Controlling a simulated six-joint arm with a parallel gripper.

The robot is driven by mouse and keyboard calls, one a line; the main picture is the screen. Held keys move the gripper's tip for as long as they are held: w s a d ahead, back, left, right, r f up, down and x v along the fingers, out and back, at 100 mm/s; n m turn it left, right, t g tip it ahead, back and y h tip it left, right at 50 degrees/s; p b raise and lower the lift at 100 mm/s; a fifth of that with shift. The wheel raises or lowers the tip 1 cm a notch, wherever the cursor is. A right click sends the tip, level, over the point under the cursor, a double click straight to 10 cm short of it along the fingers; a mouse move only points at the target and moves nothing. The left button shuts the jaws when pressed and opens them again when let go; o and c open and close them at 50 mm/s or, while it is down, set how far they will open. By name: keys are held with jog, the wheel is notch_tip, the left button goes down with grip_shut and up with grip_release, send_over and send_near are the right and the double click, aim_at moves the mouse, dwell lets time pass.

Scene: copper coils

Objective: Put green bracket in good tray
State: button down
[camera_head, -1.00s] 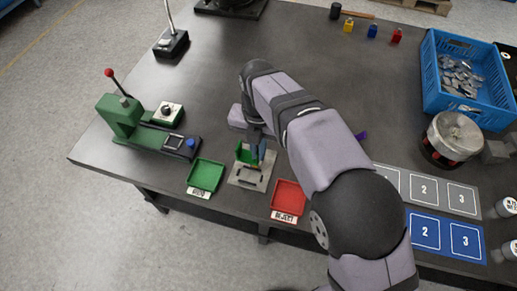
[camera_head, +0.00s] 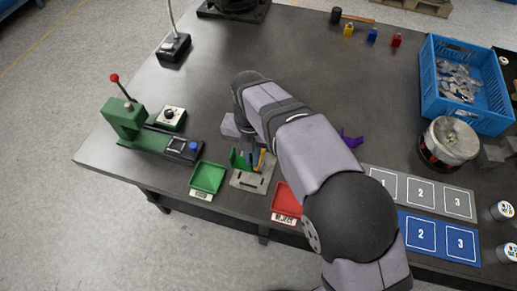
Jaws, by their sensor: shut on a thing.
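The green bracket (camera_head: 238,159) is at my gripper (camera_head: 252,158), just above or at the back left of a pale fixture plate (camera_head: 247,184). My gripper is shut on the bracket, and my wrist and arm partly cover both. I cannot tell how high the bracket is above the plate. The good tray (camera_head: 208,176) is green, shallow and empty, with a label on its front. It lies just left of the fixture plate at the table's front edge.
A red reject tray (camera_head: 287,203) lies right of the plate, partly behind my arm. A green press (camera_head: 125,118) stands left of the good tray. A purple part (camera_head: 350,138) lies behind my arm. A blue crate (camera_head: 462,85) and a metal pot (camera_head: 449,141) are at the right.

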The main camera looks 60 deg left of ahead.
jog(key=s+a+f+n+p, duration=0.2)
jog(key=s+a+f+p, duration=0.2)
jog(key=s+f, duration=0.5)
jog(key=a+r+m, duration=0.2)
jog(key=a+r, duration=0.1)
jog(key=r, duration=0.2)
jog(key=shift+s+a+b, duration=0.15)
jog(key=shift+s+b, duration=0.15)
jog(key=shift+s, duration=0.15)
jog(key=shift+f, duration=0.1)
jog(key=shift+f+b, duration=2.15)
jog(key=shift+f, duration=1.35)
jog(key=shift+f, duration=0.25)
jog(key=shift+f+b, duration=0.3)
jog(key=shift+b, duration=0.2)
